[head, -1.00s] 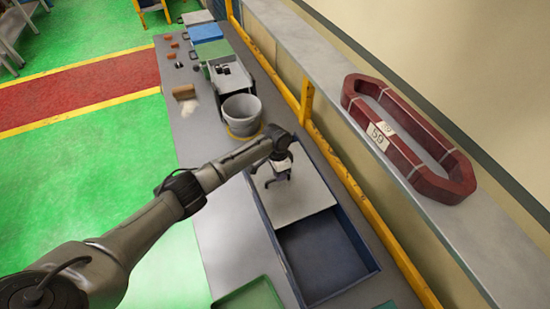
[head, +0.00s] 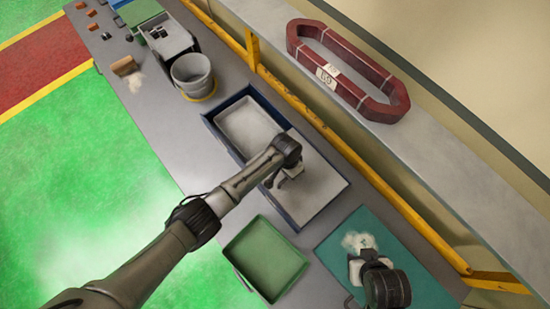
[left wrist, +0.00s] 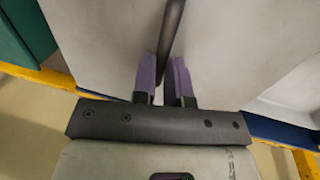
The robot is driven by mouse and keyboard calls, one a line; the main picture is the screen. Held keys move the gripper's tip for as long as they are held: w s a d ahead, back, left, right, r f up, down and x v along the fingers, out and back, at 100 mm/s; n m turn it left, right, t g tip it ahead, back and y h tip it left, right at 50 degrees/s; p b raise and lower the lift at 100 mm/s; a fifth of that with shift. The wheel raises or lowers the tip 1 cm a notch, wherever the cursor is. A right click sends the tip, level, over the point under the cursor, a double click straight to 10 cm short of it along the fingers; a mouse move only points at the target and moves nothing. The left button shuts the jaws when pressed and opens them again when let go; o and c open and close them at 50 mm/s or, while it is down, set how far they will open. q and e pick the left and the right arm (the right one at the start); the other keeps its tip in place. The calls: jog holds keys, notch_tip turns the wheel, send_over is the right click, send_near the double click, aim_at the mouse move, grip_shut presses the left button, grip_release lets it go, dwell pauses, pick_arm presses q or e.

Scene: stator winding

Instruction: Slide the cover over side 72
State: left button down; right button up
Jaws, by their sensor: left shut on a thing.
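A blue two-compartment tray (head: 268,106) lies on the long grey bench in the head view. Its flat light-grey cover (head: 320,190) lies over the near compartment; the far compartment (head: 248,125) is uncovered and shows a pale interior. No number 72 is readable on the tray. My left gripper (head: 281,181) is over the cover. In the left wrist view its purple fingers (left wrist: 165,85) are shut on the cover's dark bar handle (left wrist: 172,38), with the pale cover surface on both sides. The handle is mostly hidden in the head view.
A green tray (head: 265,258) sits at the near side. A grey bucket (head: 192,76) stands beyond the tray. A yellow rail (head: 300,108) and a shelf with a red coil (head: 345,72) run along the right.

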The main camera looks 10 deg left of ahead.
pick_arm(q)
jog(key=shift+s+d+r, duration=0.1)
jog(key=shift+s+d, duration=0.2)
jog(key=shift+d, duration=0.1)
jog(key=c, duration=1.1)
grip_release()
jog(key=shift+c, duration=0.2)
jog(key=shift+a+r, duration=0.1)
jog(key=shift+r, duration=0.15)
notch_tip(320, 180, up, 13)
jog(key=w+a, duration=0.1)
jog(key=a, duration=0.1)
jog(key=shift+w, duration=0.35)
